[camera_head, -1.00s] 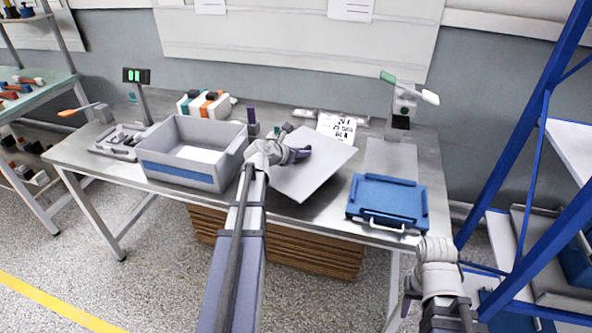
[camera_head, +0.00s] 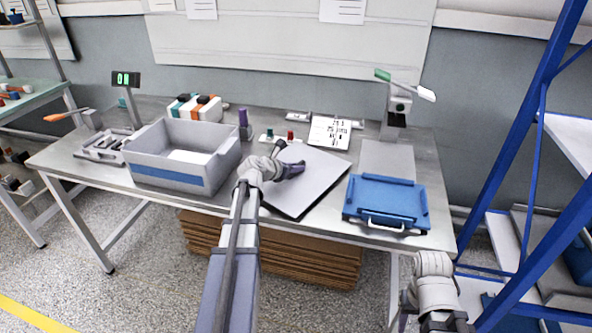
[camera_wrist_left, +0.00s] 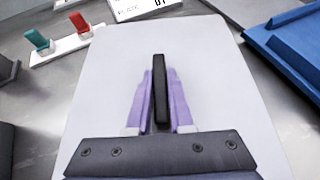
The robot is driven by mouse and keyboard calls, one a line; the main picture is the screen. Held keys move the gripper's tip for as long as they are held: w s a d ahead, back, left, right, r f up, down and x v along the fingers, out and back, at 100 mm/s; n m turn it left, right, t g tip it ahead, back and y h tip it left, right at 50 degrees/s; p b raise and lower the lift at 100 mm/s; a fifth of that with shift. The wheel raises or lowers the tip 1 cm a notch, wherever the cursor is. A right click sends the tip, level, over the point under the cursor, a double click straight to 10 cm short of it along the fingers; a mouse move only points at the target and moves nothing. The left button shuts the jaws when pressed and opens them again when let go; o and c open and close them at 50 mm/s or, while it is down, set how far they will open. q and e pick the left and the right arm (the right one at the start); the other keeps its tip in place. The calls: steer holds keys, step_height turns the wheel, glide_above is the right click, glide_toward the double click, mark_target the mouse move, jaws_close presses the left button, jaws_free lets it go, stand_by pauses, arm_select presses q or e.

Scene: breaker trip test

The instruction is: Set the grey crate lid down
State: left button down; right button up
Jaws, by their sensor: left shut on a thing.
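The grey crate lid (camera_head: 312,178) is a flat pale panel at the middle of the steel table, between the grey crate and the blue case. It looks flat on or just above the table top; I cannot tell if it touches. My left gripper (camera_head: 296,168) is above it, shut on its dark upright handle. In the left wrist view the purple fingers (camera_wrist_left: 160,100) close on the handle (camera_wrist_left: 160,85), with the lid (camera_wrist_left: 215,70) spread below. The open grey crate (camera_head: 170,178) has a white sheet inside. My right gripper (camera_head: 404,318) is low at the front right, its fingers mostly hidden.
A blue case (camera_head: 386,203) lies close to the lid's right. Behind the lid are a small strip with green and red switches (camera_head: 291,136), a printed card (camera_head: 330,132) and a purple-topped post (camera_head: 244,124). A lever press (camera_head: 397,113) stands back right.

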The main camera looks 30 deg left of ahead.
arm_select(q)
steer(key=shift+f, duration=0.1)
steer(key=c, duration=0.8)
jaws_free()
steer(key=shift+s+r, duration=0.15)
steer(key=shift+r, duration=0.15)
step_height(320, 180, up, 5)
steer(key=p, duration=0.5)
glide_above(278, 188)
steer(key=shift+a, duration=0.1)
steer(key=shift+s+a+r+p, duration=0.1)
steer(key=shift+s+r+p, duration=0.1)
steer(key=shift+s+p, duration=0.25)
steer(key=shift+o, duration=0.3)
